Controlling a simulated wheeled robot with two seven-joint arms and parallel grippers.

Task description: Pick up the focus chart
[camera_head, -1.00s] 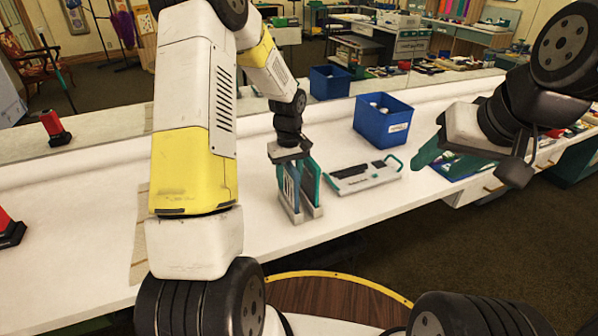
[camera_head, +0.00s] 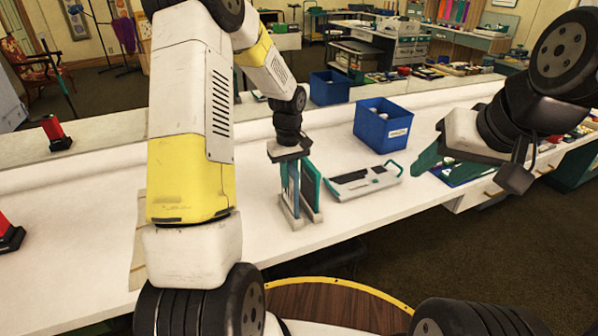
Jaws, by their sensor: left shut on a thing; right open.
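My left gripper (camera_head: 289,153) points down over the white counter and is shut on a thin upright panel, which I take for the focus chart (camera_head: 292,182). The panel is seen almost edge-on and shows blue and pale parts. A teal upright piece (camera_head: 311,184) stands close on its right, with pale feet low down near the counter. I cannot tell whether the panel touches the counter. My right gripper (camera_head: 428,160) is open and empty, above the counter's right part.
A flat pale device with dark parts and a teal handle (camera_head: 364,181) lies just right of the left gripper. Red-and-black objects (camera_head: 56,133) (camera_head: 9,232) are at the left. My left arm hides part of the counter (camera_head: 80,220).

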